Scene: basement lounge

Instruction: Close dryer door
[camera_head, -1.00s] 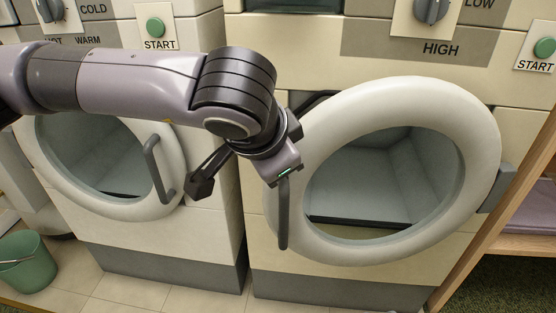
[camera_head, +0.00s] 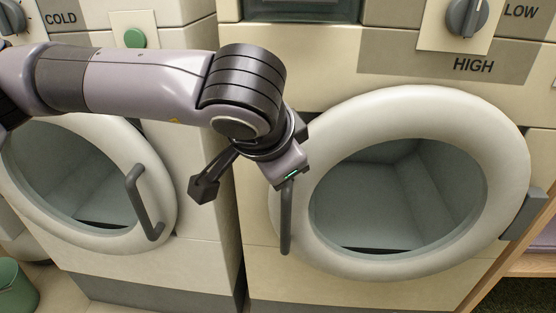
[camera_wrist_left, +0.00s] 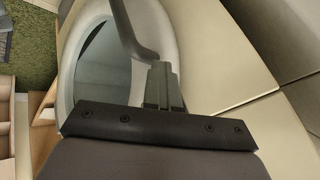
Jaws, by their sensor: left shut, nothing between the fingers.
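The dryer door (camera_head: 501,130) is a thick cream ring with a round window, on the right machine in the head view. Its dark handle (camera_head: 286,225) is on the left rim and its hinge is on the right. The door lies flush or almost flush with the front; I cannot tell if it is latched. My left gripper (camera_head: 291,172) is at the top of the handle, its fingertips mostly hidden there. In the left wrist view its fingers (camera_wrist_left: 163,88) are shut and empty, beside the handle (camera_wrist_left: 130,30) and over the door rim (camera_wrist_left: 155,22). Contact is unclear.
A second machine with a round door (camera_head: 152,170) and handle (camera_head: 143,202) stands on the left, behind my left arm. A green bucket (camera_head: 15,288) is at the lower left. A wooden shelf (camera_head: 528,264) stands close by the dryer's right side.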

